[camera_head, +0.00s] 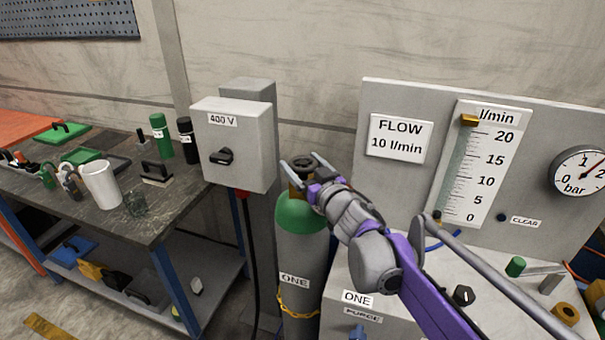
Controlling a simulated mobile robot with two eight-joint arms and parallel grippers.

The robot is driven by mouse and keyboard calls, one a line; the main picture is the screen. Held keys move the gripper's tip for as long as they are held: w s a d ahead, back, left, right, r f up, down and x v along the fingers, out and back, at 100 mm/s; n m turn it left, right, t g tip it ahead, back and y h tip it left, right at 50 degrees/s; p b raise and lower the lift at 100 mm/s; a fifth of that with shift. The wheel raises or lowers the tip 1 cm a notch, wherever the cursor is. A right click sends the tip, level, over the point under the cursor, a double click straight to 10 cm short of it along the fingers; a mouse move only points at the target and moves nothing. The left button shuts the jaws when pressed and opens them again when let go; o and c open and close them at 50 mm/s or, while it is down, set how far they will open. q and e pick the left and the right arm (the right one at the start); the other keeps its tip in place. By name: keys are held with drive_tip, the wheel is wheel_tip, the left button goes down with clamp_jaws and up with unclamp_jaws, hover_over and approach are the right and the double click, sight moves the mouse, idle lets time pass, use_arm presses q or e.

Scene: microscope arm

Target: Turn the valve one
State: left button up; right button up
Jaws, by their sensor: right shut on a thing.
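A grey gas cylinder labelled ONE (302,262) with a green shoulder stands upright between the grey switch box and the flow panel. Its brass valve (301,172) and a dark handwheel (304,158) are at the top, partly hidden by my gripper. My right gripper (303,164) comes in from the right on a purple and grey arm, its fingers on either side of the valve top, and is shut on it. The flow gauge (483,160) on the panel has a yellow marker near 20. My left gripper is not in view.
A grey 400 V switch box (250,150) stands left of the cylinder. A workbench (170,200) with a white cup (101,186) and bottles is further left. The panel (400,92) carries a FLOW 10 l/min sign (399,138) and a bar dial (580,171).

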drive_tip(key=shift+d+f+n+g+y+b, duration=0.1)
drive_tip(key=shift+f+n+g+y+b, duration=0.25)
drive_tip(key=shift+b, duration=0.3)
drive_tip(key=shift+n+g+y+b, duration=0.35)
drive_tip(key=shift+n+y, duration=0.1)
drive_tip(key=shift+y, duration=0.2)
drive_tip(key=shift+r+n+g+y, duration=0.2)
drive_tip(key=shift+n+g+y, duration=0.6)
drive_tip(key=shift+y, duration=0.2)
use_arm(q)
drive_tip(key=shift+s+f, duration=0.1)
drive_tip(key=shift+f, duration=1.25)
use_arm(e)
drive_tip(key=shift+s+n+g+y, duration=0.1)
drive_tip(key=shift+n+g+y, duration=0.6)
drive_tip(key=shift+g, duration=0.1)
drive_tip(key=o, duration=1.1)
